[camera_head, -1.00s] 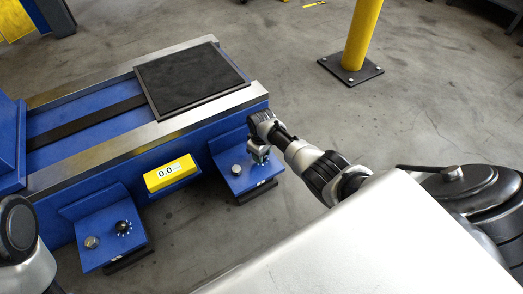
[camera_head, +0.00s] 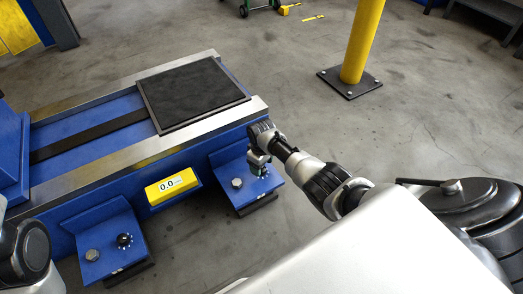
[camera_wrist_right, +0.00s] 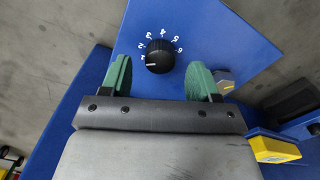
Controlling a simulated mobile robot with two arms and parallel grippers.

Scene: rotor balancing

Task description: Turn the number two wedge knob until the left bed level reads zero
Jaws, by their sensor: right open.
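A black knob (camera_wrist_right: 160,56) with a white pointer line and a ring of white numbers sits on the right blue wedge block (camera_head: 225,170). My right gripper (camera_wrist_right: 159,77) is open, its green fingertips on either side of the knob's near edge with gaps visible. A second black knob (camera_head: 124,240) sits on the left wedge block (camera_head: 90,228). The yellow level display (camera_head: 172,186) on the bed side appears to read 0.0. The wedge labels are too small to read. My left gripper is out of view.
A silver bolt head (camera_head: 237,183) sits beside the right knob, close to one fingertip. The blue bed (camera_head: 90,125) carries a dark plate (camera_head: 195,90). A yellow post (camera_head: 362,40) stands on the floor behind. Open floor (camera_head: 310,120) lies right of the bed.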

